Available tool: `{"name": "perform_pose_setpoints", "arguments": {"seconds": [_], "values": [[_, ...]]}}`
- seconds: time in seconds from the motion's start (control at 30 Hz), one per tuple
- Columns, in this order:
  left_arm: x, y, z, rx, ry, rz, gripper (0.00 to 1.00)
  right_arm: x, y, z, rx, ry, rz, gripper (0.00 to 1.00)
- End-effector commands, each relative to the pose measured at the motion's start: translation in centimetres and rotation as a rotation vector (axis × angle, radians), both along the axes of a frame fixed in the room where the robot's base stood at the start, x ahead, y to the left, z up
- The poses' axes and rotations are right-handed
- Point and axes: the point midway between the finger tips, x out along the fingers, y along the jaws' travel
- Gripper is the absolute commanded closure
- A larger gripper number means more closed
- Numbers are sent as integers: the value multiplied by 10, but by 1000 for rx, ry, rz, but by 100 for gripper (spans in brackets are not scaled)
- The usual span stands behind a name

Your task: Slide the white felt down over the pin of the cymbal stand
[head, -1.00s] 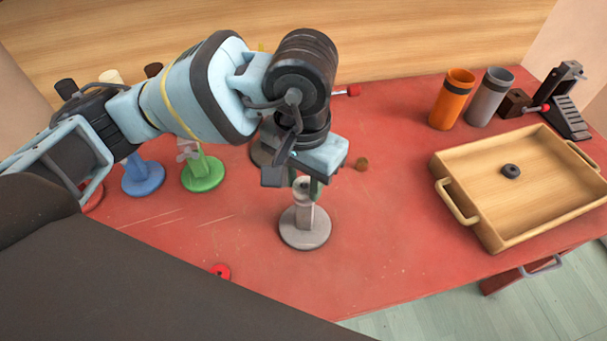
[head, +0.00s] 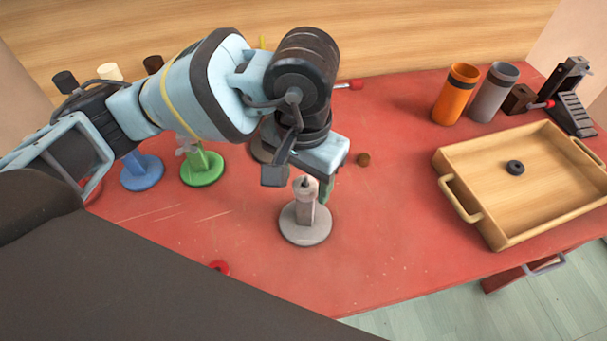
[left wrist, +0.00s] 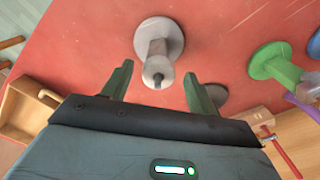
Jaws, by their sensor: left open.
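The pale grey cymbal stand (head: 304,230) stands upright in the middle of the red table. At its top a pale, whitish collar (head: 306,187) surrounds the dark pin, whose tip shows above it; this looks like the white felt. In the left wrist view the collar (left wrist: 157,70) and pin tip face the camera. My left gripper (head: 321,191) is open and empty, just behind the stand top in the head view. In the left wrist view its green fingers appear on either side of the collar, with gaps. My right gripper is not in view.
Green (head: 202,170) and blue (head: 141,173) stands are at left. A wooden tray (head: 465,200) holding a dark ring is at right. Orange (head: 455,95) and grey (head: 493,95) cups stand behind it. The front table is mostly clear.

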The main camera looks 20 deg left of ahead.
Motion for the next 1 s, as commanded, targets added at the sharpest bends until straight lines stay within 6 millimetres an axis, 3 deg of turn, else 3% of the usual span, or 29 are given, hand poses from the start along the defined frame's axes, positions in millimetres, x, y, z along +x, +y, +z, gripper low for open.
{"name": "perform_pose_setpoints", "arguments": {"seconds": [0.23,0.4,0.7,1.0], "values": [[0,0,3,0,-2,0,41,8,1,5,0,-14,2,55],[1,0,36,0,-5,0,41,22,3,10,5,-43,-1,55],[0,0,74,-1,-3,1,41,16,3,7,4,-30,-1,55],[0,0,78,0,0,0,41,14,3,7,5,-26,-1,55]]}}
